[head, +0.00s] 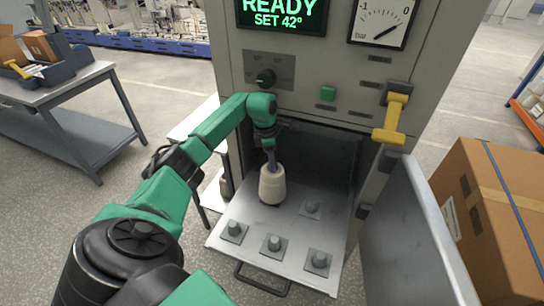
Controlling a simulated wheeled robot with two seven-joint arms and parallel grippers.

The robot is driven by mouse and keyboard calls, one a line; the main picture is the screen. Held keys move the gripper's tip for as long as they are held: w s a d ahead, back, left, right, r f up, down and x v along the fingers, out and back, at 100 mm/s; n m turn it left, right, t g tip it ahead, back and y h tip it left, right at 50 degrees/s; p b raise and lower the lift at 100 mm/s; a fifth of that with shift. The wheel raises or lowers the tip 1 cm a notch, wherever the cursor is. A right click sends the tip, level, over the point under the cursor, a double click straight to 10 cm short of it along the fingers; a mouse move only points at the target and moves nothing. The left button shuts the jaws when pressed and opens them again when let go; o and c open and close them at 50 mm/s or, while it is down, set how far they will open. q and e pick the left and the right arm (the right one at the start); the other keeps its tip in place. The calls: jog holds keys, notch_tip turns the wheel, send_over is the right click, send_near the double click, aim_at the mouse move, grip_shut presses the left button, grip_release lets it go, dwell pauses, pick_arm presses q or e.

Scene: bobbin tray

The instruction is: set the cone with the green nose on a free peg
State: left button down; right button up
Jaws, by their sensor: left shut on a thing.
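A cream cone (272,186) stands upright at the back left of the pulled-out metal tray (250,208). My left gripper (271,163) comes down from above and is shut on the top of the cone. The fingers cover its nose, so I cannot see the nose's colour. I cannot tell whether the cone's base touches the tray or a peg under it. Bare pegs show at the front left (234,229), front middle (273,243), front right (319,261) and behind them (311,208). My right gripper is out of view.
The tray sits in the opening of a grey cabinet (232,70) with a READY display (281,14). An open door (412,235) bounds the tray's right side. A yellow handle (393,115) sticks out above. A cardboard box (490,215) stands right; a workbench (60,85) stands left.

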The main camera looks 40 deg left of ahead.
pick_arm(q)
jog(key=shift+f+b, duration=0.4)
jog(key=shift+f, duration=0.1)
jog(key=shift+c, duration=1.9)
grip_release()
jog(key=shift+r, duration=0.1)
notch_tip(320, 180, up, 14)
jog(key=s+a+b, duration=0.1)
jog(key=b, duration=0.1)
jog(key=shift+s+r, duration=0.2)
